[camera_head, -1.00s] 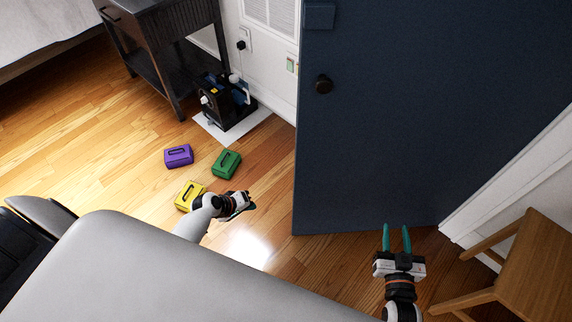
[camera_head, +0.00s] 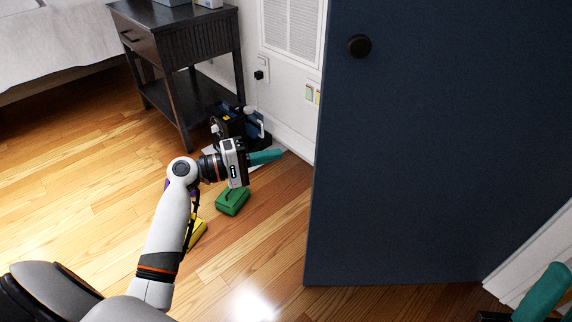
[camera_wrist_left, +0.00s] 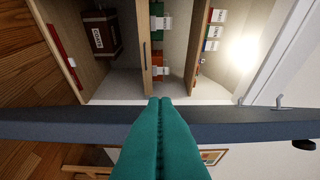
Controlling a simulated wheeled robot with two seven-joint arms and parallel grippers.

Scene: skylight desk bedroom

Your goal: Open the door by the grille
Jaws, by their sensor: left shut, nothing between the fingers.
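The dark blue door (camera_head: 430,170) fills the right of the head view, with a round black knob (camera_head: 360,46) near its left edge. The white grille (camera_head: 292,30) is on the wall just left of it. My left gripper (camera_head: 282,154) is shut and empty, its teal fingers pointing right, short of the door's left edge in the picture. In the left wrist view its fingers (camera_wrist_left: 160,101) overlap a dark blue-grey bar (camera_wrist_left: 235,122) that looks like the door's edge; contact is unclear. My right gripper (camera_head: 545,290) is partly cut off at the lower right corner.
A green case (camera_head: 232,200) and a partly hidden yellow case (camera_head: 198,232) lie on the wood floor below my left gripper. A dark side table (camera_head: 185,75) and a black-and-blue machine (camera_head: 228,122) stand by the wall. Shelves with labelled boxes (camera_wrist_left: 100,32) show beyond the bar.

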